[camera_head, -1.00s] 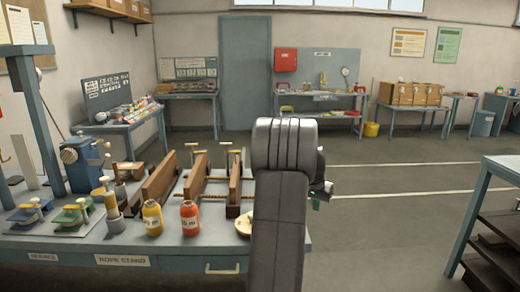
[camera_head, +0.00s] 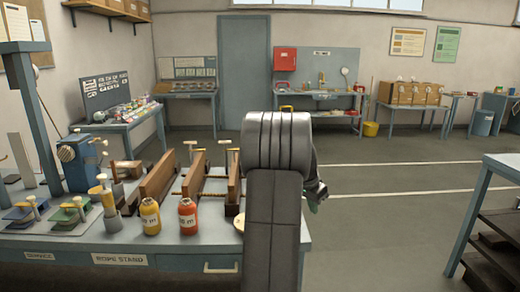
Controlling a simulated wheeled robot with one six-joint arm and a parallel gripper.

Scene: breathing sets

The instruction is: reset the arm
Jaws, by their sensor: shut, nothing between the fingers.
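My arm (camera_head: 273,215) rises in the middle of the view, in front of the right end of the near workbench. Its dark grey upper link bends over at the top. My gripper (camera_head: 317,193) shows only in part at the right side of the arm, small and dark with a greenish bit at its lower edge. It is apart from the bench, over open floor in the picture. The arm hides most of the gripper, and no held thing is visible.
The near bench (camera_head: 170,248) holds wooden clamps (camera_head: 160,178), a yellow bottle (camera_head: 150,216), an orange bottle (camera_head: 187,216) and a blue column tool (camera_head: 78,163). A shelved table (camera_head: 487,185) stands at the right. Open floor (camera_head: 385,220) lies between them.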

